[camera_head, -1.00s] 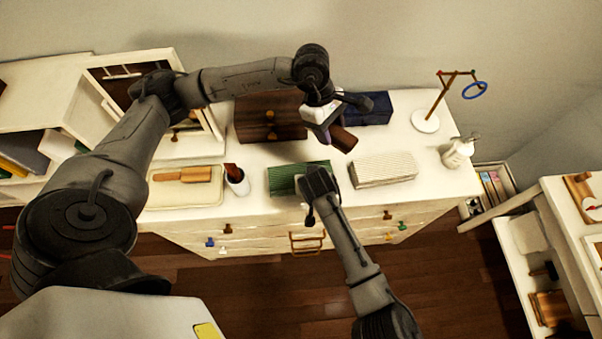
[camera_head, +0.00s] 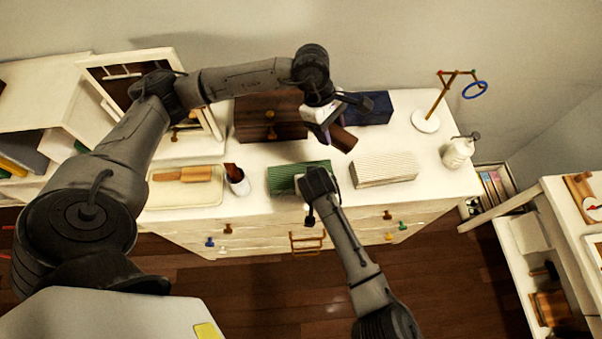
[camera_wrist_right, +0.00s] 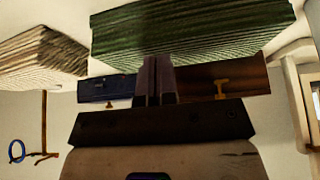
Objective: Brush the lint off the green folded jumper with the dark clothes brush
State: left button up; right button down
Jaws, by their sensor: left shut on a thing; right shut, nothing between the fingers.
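The green folded jumper (camera_head: 288,178) lies flat near the front edge of the white dresser top. Its right part is hidden by my right arm. It also fills the top of the right wrist view (camera_wrist_right: 190,35). My left gripper (camera_head: 330,128) is shut on the dark clothes brush (camera_head: 343,139), a brown block held tilted behind and right of the jumper. My right gripper (camera_wrist_right: 157,80) is shut and empty by the jumper's edge; I cannot tell if it touches. Lint is too small to make out.
A pale ribbed folded stack (camera_head: 384,170) lies right of the jumper. A cup (camera_head: 237,181) and a tray (camera_head: 165,197) with a light wooden brush (camera_head: 182,174) are left.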

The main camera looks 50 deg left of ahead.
pick_arm(q)
jog(key=shift+f+b, duration=0.4)
pick_arm(e)
jog(key=shift+f, duration=0.65)
pick_arm(q)
jog(key=shift+r, duration=0.2)
pick_arm(e)
jog(key=shift+r, duration=0.2)
